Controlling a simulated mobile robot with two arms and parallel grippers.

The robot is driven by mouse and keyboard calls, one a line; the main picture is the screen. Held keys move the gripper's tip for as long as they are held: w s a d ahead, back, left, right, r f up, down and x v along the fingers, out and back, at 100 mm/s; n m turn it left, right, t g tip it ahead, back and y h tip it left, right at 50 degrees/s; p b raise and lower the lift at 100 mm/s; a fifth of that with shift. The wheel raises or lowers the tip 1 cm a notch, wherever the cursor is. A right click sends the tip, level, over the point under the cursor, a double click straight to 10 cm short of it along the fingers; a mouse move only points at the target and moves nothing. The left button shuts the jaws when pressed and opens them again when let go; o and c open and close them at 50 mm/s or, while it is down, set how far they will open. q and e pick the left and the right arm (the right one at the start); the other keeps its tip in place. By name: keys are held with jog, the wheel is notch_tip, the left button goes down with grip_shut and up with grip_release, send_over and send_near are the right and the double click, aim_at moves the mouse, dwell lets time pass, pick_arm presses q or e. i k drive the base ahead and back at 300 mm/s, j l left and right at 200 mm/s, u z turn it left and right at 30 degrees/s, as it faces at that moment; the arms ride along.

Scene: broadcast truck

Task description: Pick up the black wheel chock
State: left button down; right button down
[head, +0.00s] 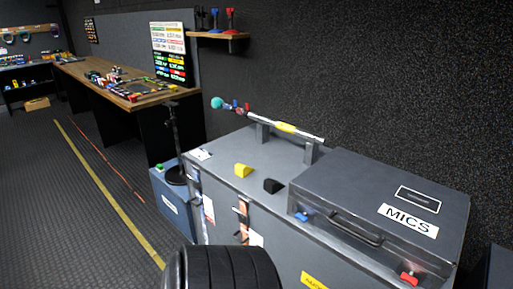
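The black wheel chock (273,186) is a small dark wedge-shaped block. It sits on the grey top of a large cabinet or case (221,178) in the head view, right of the picture's middle. It stands just left of the grey MICS case. A yellow chock of similar size (243,170) sits to its left and slightly farther back, with a small gap between them. Neither of my grippers shows in the head view.
The MICS case (410,201) stands right of the black chock. A boom pole (285,127) rests on raised supports behind. A black stand (174,140) is at the left. A long wooden desk (95,75) runs along the wall. Floor at left is mostly open.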

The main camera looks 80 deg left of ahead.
aim_at(271, 186)
jog(key=u, duration=2.4)
jog(key=i+l+u, duration=0.1)
jog(key=l+u, duration=0.25)
jog(key=i+l+u, duration=0.1)
jog(key=u, duration=0.25)
